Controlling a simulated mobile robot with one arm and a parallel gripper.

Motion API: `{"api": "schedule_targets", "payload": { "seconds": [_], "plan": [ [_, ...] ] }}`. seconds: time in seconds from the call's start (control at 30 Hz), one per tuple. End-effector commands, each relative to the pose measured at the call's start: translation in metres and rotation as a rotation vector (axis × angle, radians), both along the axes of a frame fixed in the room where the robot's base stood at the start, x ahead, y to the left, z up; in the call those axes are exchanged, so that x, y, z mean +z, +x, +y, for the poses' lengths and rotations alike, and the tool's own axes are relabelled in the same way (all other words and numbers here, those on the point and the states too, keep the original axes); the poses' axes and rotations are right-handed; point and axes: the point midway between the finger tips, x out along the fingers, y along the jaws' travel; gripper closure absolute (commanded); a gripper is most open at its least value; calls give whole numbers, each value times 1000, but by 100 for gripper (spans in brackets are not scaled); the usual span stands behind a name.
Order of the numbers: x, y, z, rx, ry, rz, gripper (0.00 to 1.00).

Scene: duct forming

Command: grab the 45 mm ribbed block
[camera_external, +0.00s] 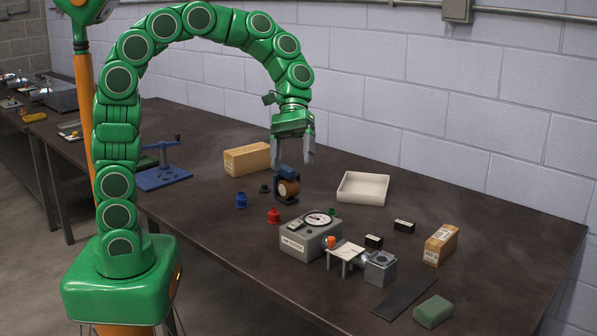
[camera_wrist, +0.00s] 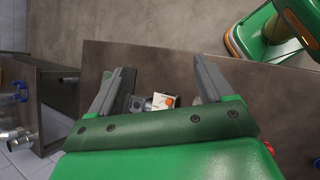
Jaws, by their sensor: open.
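I cannot make out ribs on any block, so I cannot tell for sure which is the 45 mm ribbed block. A small grey block (camera_external: 380,268) with a round mark on top stands at the front right, beside a small white stand (camera_external: 346,254) with an orange piece on it. In the wrist view the white stand (camera_wrist: 164,101) shows partly behind my gripper body.
A grey tester box with a dial (camera_external: 310,240) stands left of the white stand. Two small black blocks (camera_external: 373,241), a cardboard box (camera_external: 441,244), a green block (camera_external: 433,311) and a dark strip (camera_external: 405,297) lie nearby. A white tray (camera_external: 363,188) sits behind.

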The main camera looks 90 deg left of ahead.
Motion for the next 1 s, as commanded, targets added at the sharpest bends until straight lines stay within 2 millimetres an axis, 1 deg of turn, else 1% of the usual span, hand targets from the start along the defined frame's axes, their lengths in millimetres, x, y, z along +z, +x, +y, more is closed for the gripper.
{"api": "schedule_targets", "payload": {
  "seconds": [0.03,0.1,0.17,0.3,0.37,0.6,0.8,1.0],
  "plan": [
    [-2,14,7,39,-23,13,19],
    [-2,30,16,94,-56,31,19],
    [-2,44,23,139,-87,48,19],
    [-3,76,44,247,-156,83,19],
    [-5,89,55,291,-188,102,19],
    [-12,138,102,466,-311,166,19],
    [-18,172,146,596,-411,213,19],
    [-25,189,176,673,-476,247,19]
  ]
}}
